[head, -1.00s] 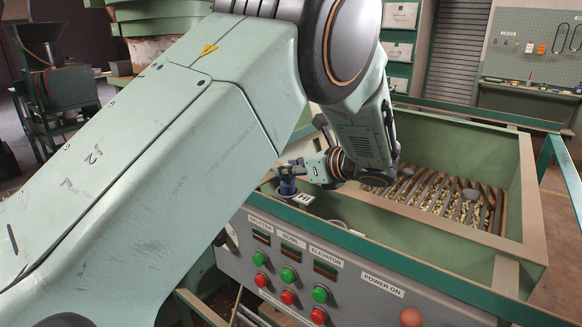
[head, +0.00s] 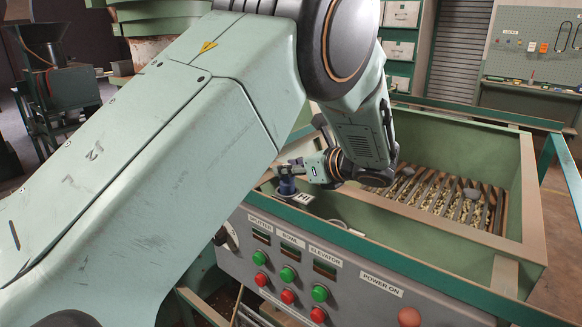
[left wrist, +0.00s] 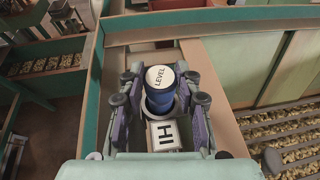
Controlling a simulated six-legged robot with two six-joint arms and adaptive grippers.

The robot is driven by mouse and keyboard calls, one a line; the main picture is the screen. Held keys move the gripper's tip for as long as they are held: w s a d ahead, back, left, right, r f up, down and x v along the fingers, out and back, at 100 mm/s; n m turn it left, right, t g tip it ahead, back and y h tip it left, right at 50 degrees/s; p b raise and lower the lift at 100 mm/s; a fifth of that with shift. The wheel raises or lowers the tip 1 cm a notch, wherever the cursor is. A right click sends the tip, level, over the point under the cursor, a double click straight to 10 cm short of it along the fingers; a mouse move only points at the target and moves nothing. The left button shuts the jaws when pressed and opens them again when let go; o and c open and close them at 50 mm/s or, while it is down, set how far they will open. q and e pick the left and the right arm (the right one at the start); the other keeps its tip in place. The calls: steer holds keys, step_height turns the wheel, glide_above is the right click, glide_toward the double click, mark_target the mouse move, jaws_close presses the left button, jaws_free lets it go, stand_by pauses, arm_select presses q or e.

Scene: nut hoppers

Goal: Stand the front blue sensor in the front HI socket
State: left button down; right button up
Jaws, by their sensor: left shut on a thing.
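The blue sensor (head: 287,187) stands upright at the hopper's front rim, beside the white HI label (head: 304,198). In the left wrist view the sensor (left wrist: 160,100) shows its white cap marked LEVEL, with a pale ring below it next to the HI label (left wrist: 165,136). My left gripper (head: 289,169) is shut on the sensor, with a finger on each side of it, as the left wrist view also shows (left wrist: 160,82). The HI socket is mostly hidden under the sensor; I cannot tell how deep the sensor sits. My right gripper is not in view.
The green hopper (head: 528,190) has a slatted grate (head: 440,198) over nuts to the right of the gripper. A grey control panel (head: 330,262) with green and red buttons faces front below the rim. A cable (head: 337,223) lies near the label.

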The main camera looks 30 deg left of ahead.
arm_select(q)
steer(key=shift+s+a+f, duration=0.1)
steer(key=shift+f, duration=0.2)
steer(key=shift+f+b, duration=0.3)
steer(key=c, duration=1.2)
jaws_free()
steer(key=shift+r, duration=0.1)
